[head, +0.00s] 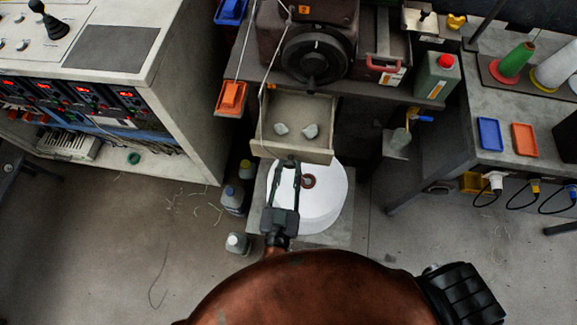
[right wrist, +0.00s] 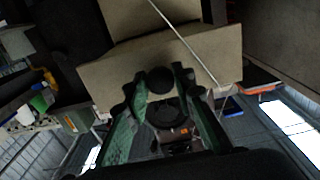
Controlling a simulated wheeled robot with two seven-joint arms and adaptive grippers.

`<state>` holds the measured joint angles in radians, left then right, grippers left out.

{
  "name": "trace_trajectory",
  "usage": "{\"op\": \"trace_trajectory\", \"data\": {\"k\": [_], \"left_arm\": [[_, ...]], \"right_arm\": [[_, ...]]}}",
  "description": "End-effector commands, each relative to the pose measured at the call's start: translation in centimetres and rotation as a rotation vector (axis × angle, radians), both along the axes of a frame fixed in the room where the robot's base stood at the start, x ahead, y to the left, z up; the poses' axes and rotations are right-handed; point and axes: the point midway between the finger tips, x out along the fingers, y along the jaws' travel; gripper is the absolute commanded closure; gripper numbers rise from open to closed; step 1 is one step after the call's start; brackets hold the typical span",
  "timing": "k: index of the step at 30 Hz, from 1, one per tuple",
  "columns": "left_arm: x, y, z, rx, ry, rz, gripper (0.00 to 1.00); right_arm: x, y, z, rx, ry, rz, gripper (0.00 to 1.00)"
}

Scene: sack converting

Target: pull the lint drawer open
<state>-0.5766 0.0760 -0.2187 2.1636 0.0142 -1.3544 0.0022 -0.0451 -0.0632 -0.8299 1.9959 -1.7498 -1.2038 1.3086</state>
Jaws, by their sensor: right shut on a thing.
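The lint drawer (head: 318,153) is a beige box pulled out from under the dark machine, with its inside showing from above. Two pale grey lumps (head: 311,131) lie in it. My right gripper (head: 287,163) is at the middle of the drawer front. In the right wrist view, the fingers of the right gripper (right wrist: 160,82) are shut around the round black knob (right wrist: 160,80) on the beige drawer front (right wrist: 215,60). The knob is hidden by the gripper in the head view. My left gripper is in neither view.
A white roll (head: 325,200) stands on a grey base below the drawer. Several bottles (head: 233,198) stand on the floor left of it. A control cabinet (head: 190,100) is at the left, and a workbench (head: 500,130) with spools is at the right. Open floor lies at lower left.

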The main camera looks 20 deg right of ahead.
Motion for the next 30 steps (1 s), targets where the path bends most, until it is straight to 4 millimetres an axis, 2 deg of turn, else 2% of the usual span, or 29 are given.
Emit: {"op": "trace_trajectory", "data": {"k": [1,2,9,20,30], "left_arm": [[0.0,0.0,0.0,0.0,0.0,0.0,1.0],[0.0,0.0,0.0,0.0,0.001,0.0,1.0],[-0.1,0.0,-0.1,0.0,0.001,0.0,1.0],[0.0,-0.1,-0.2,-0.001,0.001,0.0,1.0],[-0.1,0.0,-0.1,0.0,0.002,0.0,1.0]], "right_arm": [[0.0,0.0,0.1,0.0,-0.002,0.001,1.0],[0.0,0.0,0.1,0.0,-0.002,0.001,0.75],[0.0,0.0,0.1,0.0,-0.001,0.001,0.59],[-0.4,0.3,0.0,0.0,0.0,0.001,0.59],[-4.7,2.5,0.0,-0.002,0.001,0.004,0.59]]}}
